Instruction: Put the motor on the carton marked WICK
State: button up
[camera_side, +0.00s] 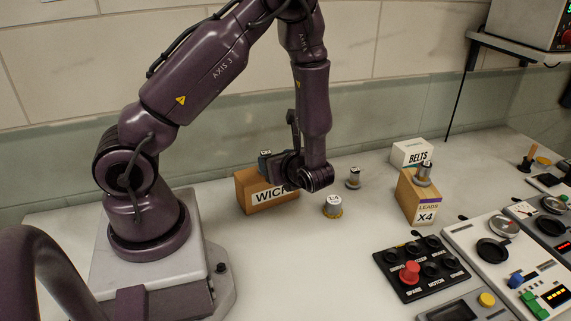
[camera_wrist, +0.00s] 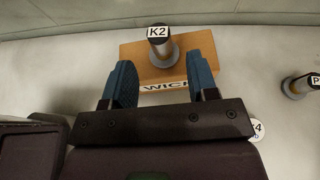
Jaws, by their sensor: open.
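The brown carton marked WICK (camera_side: 270,203) stands beside my arm's base; it also shows in the wrist view (camera_wrist: 200,44). A small grey motor labelled K2 (camera_wrist: 165,56) stands upright on its top. My gripper (camera_wrist: 160,68) is open, its blue fingers on either side of the K2 motor with visible gaps.
Another motor (camera_side: 424,175) stands on the LEADS X4 carton (camera_side: 417,200). A white BELTS box (camera_side: 410,152) is behind it. A black button panel (camera_side: 421,267) and other control panels fill the right front. The bench between my base and the button panel is clear.

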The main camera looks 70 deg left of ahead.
jog(key=s+d+r+n+t+h, duration=0.3)
jog(key=d+r+n+h, duration=0.3)
jog(key=r, duration=0.5)
jog(key=s+d+r+n+t+h, duration=0.3)
jog(key=d+r+n+h, duration=0.4)
jog(key=d+r+n, duration=0.3)
jog(key=shift+s+r+t, duration=0.15)
jog(key=shift+r+t, duration=0.4)
jog(key=shift+t, duration=0.25)
